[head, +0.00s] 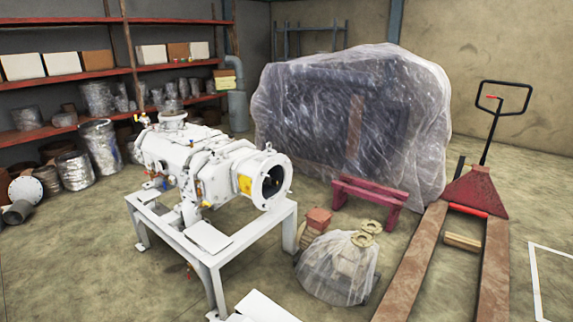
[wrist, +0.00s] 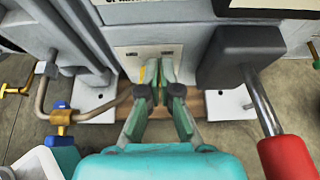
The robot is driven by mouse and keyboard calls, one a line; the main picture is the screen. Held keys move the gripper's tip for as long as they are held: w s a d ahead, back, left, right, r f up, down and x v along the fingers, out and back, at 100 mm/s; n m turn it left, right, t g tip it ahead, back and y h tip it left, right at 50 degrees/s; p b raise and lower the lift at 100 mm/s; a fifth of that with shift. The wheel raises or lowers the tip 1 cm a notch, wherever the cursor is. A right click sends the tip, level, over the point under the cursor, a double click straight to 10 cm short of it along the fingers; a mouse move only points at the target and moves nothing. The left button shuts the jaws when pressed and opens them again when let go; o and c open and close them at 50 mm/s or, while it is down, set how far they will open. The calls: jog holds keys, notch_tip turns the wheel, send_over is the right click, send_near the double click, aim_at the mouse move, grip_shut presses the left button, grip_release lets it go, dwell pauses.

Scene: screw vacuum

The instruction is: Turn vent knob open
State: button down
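My gripper (wrist: 158,72) shows in the wrist view, with its green fingers drawn close together in front of a grey panel. No object is clearly visible between the fingertips. I cannot tell for certain which part is the vent knob. A brass valve with a yellow handle (wrist: 15,91) is at the far left, and a yellow and blue fitting (wrist: 62,118) sits on a bent pipe nearer the gripper. Both are apart from the fingers. In the head view the white screw vacuum pump (head: 205,165) stands on a white frame (head: 240,240); my gripper does not show there.
A red handle (wrist: 290,158) on a metal rod is close at the lower right of the wrist view, below a dark block (wrist: 240,55). In the head view, a pallet jack (head: 475,190), a wrapped crate (head: 350,110) and loaded shelves (head: 110,60) surround the pump.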

jog(key=shift+d+r, duration=0.1)
jog(key=s+d, duration=0.2)
jog(key=d, duration=0.1)
jog(key=s+d, duration=0.1)
jog(key=shift+s+d+r, duration=0.25)
jog(key=shift+s+d, duration=0.05)
jog(key=shift+d, duration=0.05)
dwell(0.3)
jog(key=w+a, duration=0.1)
jog(key=a, duration=0.5)
jog(key=shift+w+a+f, duration=0.2)
jog(key=shift+w+f, duration=0.05)
jog(key=shift+w, duration=0.05)
dwell(0.6)
jog(key=shift+d+f, duration=0.1)
jog(key=shift+f, duration=0.05)
dwell(0.7)
